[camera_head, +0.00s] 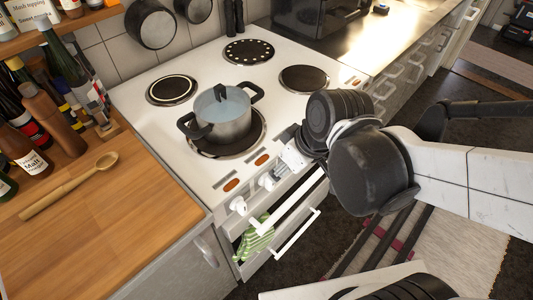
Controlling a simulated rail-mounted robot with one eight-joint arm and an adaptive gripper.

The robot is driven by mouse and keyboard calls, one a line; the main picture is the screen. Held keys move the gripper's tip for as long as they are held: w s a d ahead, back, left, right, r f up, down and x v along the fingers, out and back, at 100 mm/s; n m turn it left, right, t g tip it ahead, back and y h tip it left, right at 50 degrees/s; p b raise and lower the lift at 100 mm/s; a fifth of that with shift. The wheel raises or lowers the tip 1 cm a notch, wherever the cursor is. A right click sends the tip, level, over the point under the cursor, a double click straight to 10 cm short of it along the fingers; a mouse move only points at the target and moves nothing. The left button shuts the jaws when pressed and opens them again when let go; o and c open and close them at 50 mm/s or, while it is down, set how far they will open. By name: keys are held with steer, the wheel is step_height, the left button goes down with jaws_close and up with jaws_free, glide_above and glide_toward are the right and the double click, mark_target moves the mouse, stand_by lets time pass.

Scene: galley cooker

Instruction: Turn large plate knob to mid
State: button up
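The white cooker (206,67) has a row of white knobs along its front edge. One knob (238,205) shows at the left end and another knob (267,181) shows to its right. Knobs further right are hidden behind my arm, and I cannot tell which one serves the large plate. My gripper (296,154) is at the front panel, to the right of the two visible knobs. Its fingers are mostly hidden by my wrist, so I cannot tell whether it is open, shut or touching a knob.
A lidded pot (224,128) stands on the front left plate. The other plates are bare. A green striped towel (254,240) hangs at the oven handle. A wooden counter (120,215) with a wooden spoon (70,187) and several bottles is at the left.

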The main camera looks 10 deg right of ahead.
mark_target(270, 181)
steer(key=shift+b+x, duration=1.95)
steer(key=shift+x, duration=3.45)
steer(key=c, duration=0.8)
